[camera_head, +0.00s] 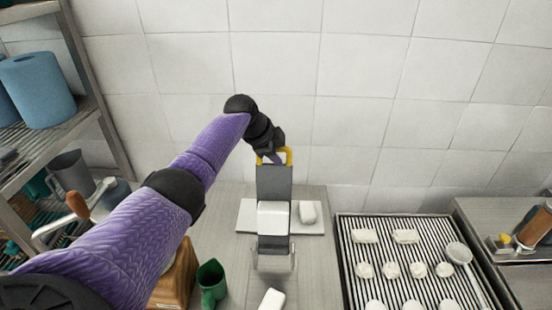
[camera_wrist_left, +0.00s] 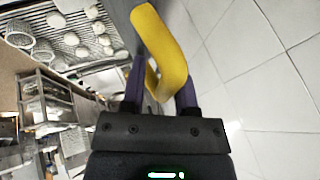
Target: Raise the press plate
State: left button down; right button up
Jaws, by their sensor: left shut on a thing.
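The grey press plate (camera_head: 274,182) stands raised and close to upright above the press base (camera_head: 273,262) in the head view. A yellow handle (camera_head: 289,153) is at its top end; it also shows large in the left wrist view (camera_wrist_left: 160,42). My left gripper (camera_head: 272,157) is at the handle, and its purple fingers (camera_wrist_left: 160,90) are shut on it. A white block (camera_head: 273,214) sits in the press below the plate. My right gripper is in neither view.
A white piece (camera_head: 307,211) lies on a pale board (camera_head: 313,227) beside the press. A striped tray (camera_head: 340,250) with several white pieces is at the right. The tiled wall (camera_head: 360,90) is behind.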

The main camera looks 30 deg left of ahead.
pick_arm(q)
jog(key=shift+s+f, duration=0.1)
jog(key=shift+f, duration=0.5)
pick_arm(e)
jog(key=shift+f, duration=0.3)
pick_arm(q)
jog(key=c, duration=0.6)
grip_release()
jog(key=shift+r, duration=0.3)
jog(key=shift+s+a+r+p, duration=0.15)
jog(key=shift+r, duration=0.4)
jog(key=shift+s+a+r+p, duration=0.15)
jog(key=shift+r, duration=0.4)
jog(key=v, duration=0.8)
jog(key=shift+d, duration=0.15)
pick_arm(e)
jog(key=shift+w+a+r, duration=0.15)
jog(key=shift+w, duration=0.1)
